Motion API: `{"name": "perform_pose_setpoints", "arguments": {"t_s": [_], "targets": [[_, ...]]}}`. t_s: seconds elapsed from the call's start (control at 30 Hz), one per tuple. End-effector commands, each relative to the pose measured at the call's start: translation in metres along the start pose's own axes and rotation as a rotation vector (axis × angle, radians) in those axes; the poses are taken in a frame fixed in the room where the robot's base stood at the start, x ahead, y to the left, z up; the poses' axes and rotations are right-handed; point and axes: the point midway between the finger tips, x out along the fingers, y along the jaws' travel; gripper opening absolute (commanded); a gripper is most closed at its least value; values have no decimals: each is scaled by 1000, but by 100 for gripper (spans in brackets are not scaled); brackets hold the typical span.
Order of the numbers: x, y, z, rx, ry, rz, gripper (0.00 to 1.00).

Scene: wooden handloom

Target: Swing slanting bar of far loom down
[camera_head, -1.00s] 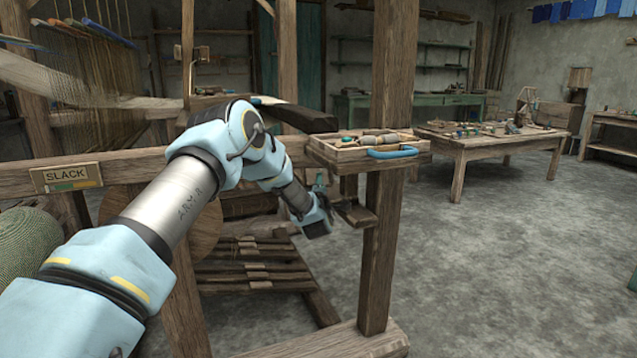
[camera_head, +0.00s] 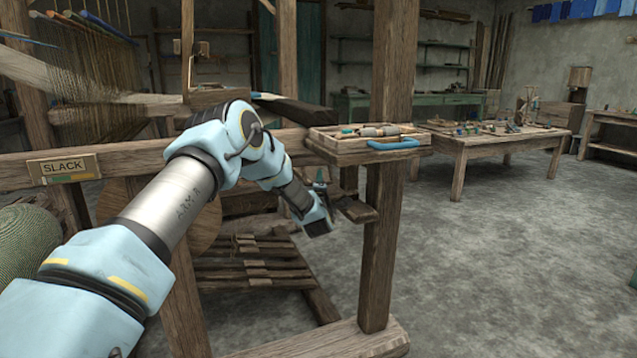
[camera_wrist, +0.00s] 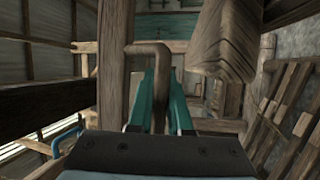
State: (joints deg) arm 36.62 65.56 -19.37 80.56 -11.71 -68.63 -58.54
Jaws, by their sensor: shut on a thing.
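My gripper (camera_wrist: 159,80) is shut on a brown bent bar (camera_wrist: 148,48) in the wrist view. The bar rises between the teal fingers and bends to the left at its top. How it joins the loom is hidden. In the head view my gripper (camera_head: 319,190) hangs beside the loom's right post (camera_head: 385,230), below the cross rail and left of a small wooden ledge (camera_head: 355,209). The held bar cannot be made out clearly there. The loom frame (camera_head: 120,168) carries a SLACK sign (camera_head: 64,168).
A wooden tray (camera_head: 340,155) with a blue handle (camera_head: 393,144) sits on the rail above my gripper. A thick wooden beam end (camera_wrist: 222,45) is close right of my fingers. Treadles (camera_head: 255,263) lie below. The floor right of the post is clear.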

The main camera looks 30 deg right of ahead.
Motion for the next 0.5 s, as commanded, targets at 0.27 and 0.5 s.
{"name": "perform_pose_setpoints", "arguments": {"t_s": [0.27,0.5], "targets": [[-2,-22,8,-81,17,35,0],[-1,-20,9,-92,18,35,0]]}}
